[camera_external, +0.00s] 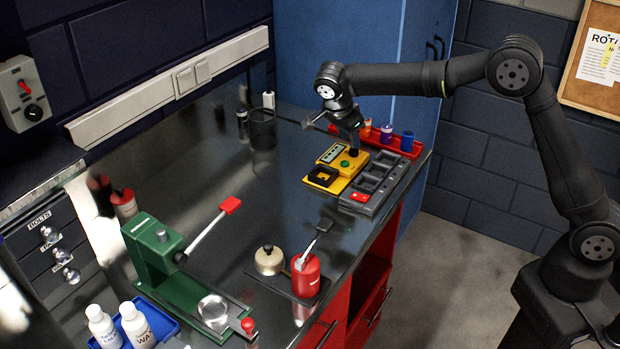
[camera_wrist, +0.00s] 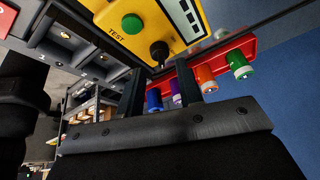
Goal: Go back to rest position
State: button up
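My gripper (camera_external: 350,134) is over the far right of the bench, at the yellow test box (camera_external: 350,163). In the wrist view its two fingers (camera_wrist: 161,80) stand apart with nothing held between them. The fingertips are close to the black knob (camera_wrist: 158,51) on the box; I cannot tell whether they touch it. The box also has a green button (camera_wrist: 132,23) and a label reading TEST. My arm reaches in from the right, bent high at the elbow.
A grey compartment tray (camera_external: 376,180) adjoins the box. Behind it is a red rack (camera_external: 416,150) of coloured cylinders. A green press (camera_external: 160,262), red can (camera_external: 306,275) and brass-coloured pot (camera_external: 269,260) stand nearer. The middle of the bench and the air above it are clear.

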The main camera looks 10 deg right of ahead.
aim_at(357, 151)
jog(key=v, duration=1.3)
jog(key=x, duration=1.7)
jog(key=shift+d+f, duration=0.1)
jog(key=n, duration=0.2)
jog(key=n+t+y, duration=0.1)
jog(key=n, duration=0.1)
jog(key=shift+s+d+n, duration=0.15)
jog(key=shift+n, duration=0.15)
jog(key=n+y, duration=0.1)
jog(key=n, duration=0.1)
jog(key=n+t+y, duration=0.1)
jog(key=n, duration=0.2)
jog(key=shift+d, duration=0.2)
jog(key=n+y, duration=0.2)
jog(key=n, duration=0.2)
jog(key=shift+d, duration=0.2)
jog(key=shift+d+n+g+y, duration=0.1)
jog(key=shift+n+g+y, duration=0.25)
jog(key=shift+n, duration=0.9)
jog(key=shift+d+n+g+y, duration=0.15)
jog(key=shift+n+y, duration=0.3)
jog(key=shift+n, duration=0.8)
jog(key=shift+a, duration=0.1)
jog(key=shift+o, duration=0.2)
